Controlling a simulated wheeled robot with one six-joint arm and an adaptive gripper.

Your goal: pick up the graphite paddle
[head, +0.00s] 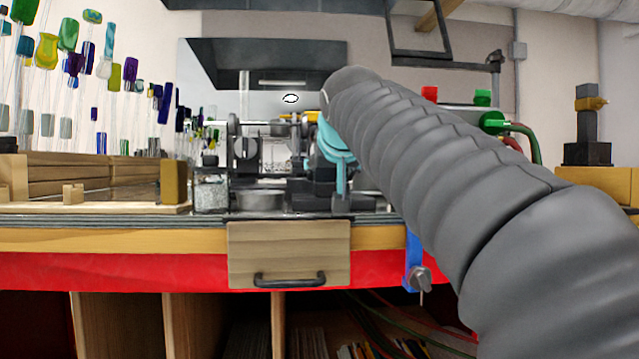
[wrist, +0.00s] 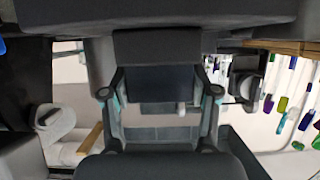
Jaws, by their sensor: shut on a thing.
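My gripper (head: 338,150), dark with teal parts, is above the cluttered middle of the bench in the head view, partly behind my grey arm. In the wrist view my gripper (wrist: 160,108) fills the middle, its two linked fingers with teal strips on either side. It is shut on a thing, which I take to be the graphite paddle. Dark surfaces lie between and around the fingers, and I cannot clearly separate the paddle from the gripper's own parts. The paddle's outline is not distinct in the head view either.
Glass rods with coloured ends (head: 68,35) stand at the left behind a wooden rack (head: 90,180). A glass jar (head: 211,194) and a metal bowl (head: 261,200) stand near the bench's front edge. A blue clamp (head: 413,258) hangs at the front right. Green and red hoses (head: 526,135) are at the right.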

